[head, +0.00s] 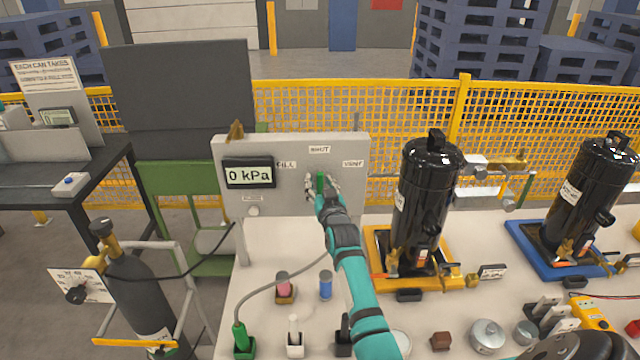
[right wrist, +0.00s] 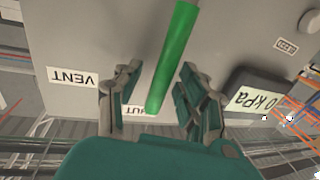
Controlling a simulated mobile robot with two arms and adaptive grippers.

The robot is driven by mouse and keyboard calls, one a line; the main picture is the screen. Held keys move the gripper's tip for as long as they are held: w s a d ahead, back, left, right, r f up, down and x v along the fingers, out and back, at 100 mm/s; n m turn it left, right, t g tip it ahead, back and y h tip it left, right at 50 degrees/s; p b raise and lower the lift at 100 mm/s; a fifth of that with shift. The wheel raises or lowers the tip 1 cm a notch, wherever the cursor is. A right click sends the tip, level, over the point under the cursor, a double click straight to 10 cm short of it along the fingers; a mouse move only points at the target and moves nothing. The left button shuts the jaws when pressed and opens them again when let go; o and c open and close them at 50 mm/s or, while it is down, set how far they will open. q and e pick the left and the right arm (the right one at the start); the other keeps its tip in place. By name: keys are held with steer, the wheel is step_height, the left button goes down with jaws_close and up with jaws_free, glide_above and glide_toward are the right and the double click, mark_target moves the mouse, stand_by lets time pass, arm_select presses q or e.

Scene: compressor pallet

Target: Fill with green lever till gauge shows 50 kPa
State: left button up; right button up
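The green lever (head: 320,182) is on a grey panel (head: 290,205) and points up toward the SHUT label (head: 319,149). FILL is labelled to its left and VENT to its right. The gauge (head: 249,174) on the panel's left reads 0 kPa. My right gripper (head: 322,186) is at the lever. In the right wrist view, which is upside down, its fingers (right wrist: 155,95) are open on either side of the green lever (right wrist: 172,60), with gaps visible. The lever's pivot is out of that view. My left gripper is not in view.
Black compressors stand on a yellow tray (head: 375,240) and a blue tray (head: 520,232) to the right. A gas cylinder (head: 140,285) stands at left with a hose. Small fittings, cans and a green-tipped hose end (head: 241,338) are on the bench front.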

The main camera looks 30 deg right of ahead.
steer(key=shift+c, duration=0.5)
jaws_close()
steer(key=shift+w+f, duration=0.15)
steer(key=shift+f, duration=0.1)
